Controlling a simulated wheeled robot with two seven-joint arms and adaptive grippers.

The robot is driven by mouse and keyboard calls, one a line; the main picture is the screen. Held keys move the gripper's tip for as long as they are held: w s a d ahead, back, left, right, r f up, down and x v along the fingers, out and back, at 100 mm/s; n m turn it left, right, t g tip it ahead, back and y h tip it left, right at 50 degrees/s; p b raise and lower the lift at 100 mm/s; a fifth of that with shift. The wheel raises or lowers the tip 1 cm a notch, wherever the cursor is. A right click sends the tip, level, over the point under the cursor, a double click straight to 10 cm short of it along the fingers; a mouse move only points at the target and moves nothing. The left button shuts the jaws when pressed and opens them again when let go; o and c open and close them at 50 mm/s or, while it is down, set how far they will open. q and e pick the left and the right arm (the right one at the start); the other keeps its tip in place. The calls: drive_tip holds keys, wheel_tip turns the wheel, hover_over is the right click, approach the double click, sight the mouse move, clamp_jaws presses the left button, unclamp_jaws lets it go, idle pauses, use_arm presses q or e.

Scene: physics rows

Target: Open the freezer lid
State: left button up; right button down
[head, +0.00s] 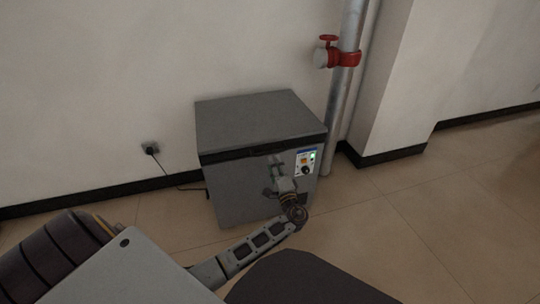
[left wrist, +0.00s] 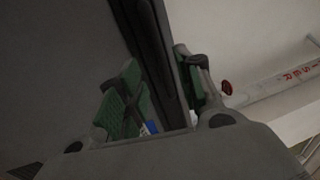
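The grey chest freezer (head: 262,190) stands on the floor against the wall. Its flat lid (head: 255,118) looks shut, with a dark handle strip along the front edge. My left gripper (head: 274,172) is in front of the freezer's front face, just below the lid edge and left of the control panel. In the left wrist view the green-padded fingers (left wrist: 160,95) are apart, with the dark lid edge (left wrist: 150,50) running up between them. I cannot tell whether they touch it. My right gripper is not in view.
A cord runs to a wall socket (head: 150,148). Tiled floor is clear at right.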

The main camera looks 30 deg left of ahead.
sight(270, 153)
use_arm(q)
drive_tip(key=shift+b+x, duration=0.75)
drive_tip(key=shift+x, duration=2.55)
clamp_jaws()
